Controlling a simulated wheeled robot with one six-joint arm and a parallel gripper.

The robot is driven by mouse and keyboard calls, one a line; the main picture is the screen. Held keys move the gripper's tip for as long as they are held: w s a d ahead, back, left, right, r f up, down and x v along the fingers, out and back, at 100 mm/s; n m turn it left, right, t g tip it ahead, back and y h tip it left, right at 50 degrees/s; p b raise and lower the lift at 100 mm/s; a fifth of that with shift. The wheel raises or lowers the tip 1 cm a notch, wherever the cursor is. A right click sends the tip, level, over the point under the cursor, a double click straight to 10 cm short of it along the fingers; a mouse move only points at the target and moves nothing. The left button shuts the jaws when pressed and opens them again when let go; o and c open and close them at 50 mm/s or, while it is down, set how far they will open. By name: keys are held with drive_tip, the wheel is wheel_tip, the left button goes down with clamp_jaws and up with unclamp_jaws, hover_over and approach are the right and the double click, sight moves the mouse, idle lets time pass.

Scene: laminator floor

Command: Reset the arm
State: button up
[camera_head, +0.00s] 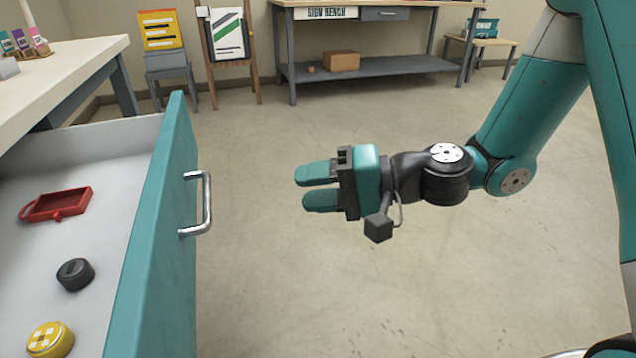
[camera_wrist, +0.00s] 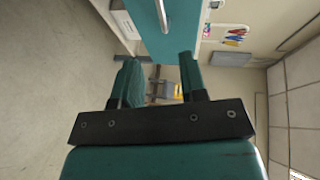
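My arm (camera_head: 530,110) reaches in from the right and is bent, with my gripper (camera_head: 308,188) pointing left above the bare floor. The two teal fingers are apart with nothing between them. In the wrist view my gripper (camera_wrist: 158,80) also shows a gap between its fingers, with distant background seen through it. The gripper is to the right of the open drawer's handle (camera_head: 206,204) and is clear of it.
The open teal drawer (camera_head: 165,240) holds a red tray-like item (camera_head: 58,204), a black round piece (camera_head: 75,274) and a yellow round piece (camera_head: 50,340). A white worktop (camera_head: 60,65) is above it. The sign bench (camera_head: 385,66) and easel (camera_head: 229,50) stand behind. The middle floor is clear.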

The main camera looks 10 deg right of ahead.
drive_tip(key=shift+s+d+r, duration=0.1)
drive_tip(key=shift+d, duration=0.15)
drive_tip(key=s+r+n+g+h, duration=0.1)
drive_tip(key=s+n+g+h, duration=0.3)
drive_tip(key=s+n, duration=0.4)
drive_tip(key=s+d+r+n+h, duration=0.1)
drive_tip(key=s+d+r+h, duration=0.2)
drive_tip(key=s+d+h, duration=0.45)
wheel_tip(320, 180, up, 31)
drive_tip(key=p, duration=3.1)
drive_tip(key=shift+s+f+p, duration=0.2)
drive_tip(key=shift+s+p, duration=0.05)
drive_tip(key=shift+p, duration=0.1)
drive_tip(key=shift+y, duration=0.25)
drive_tip(key=shift+a, duration=0.15)
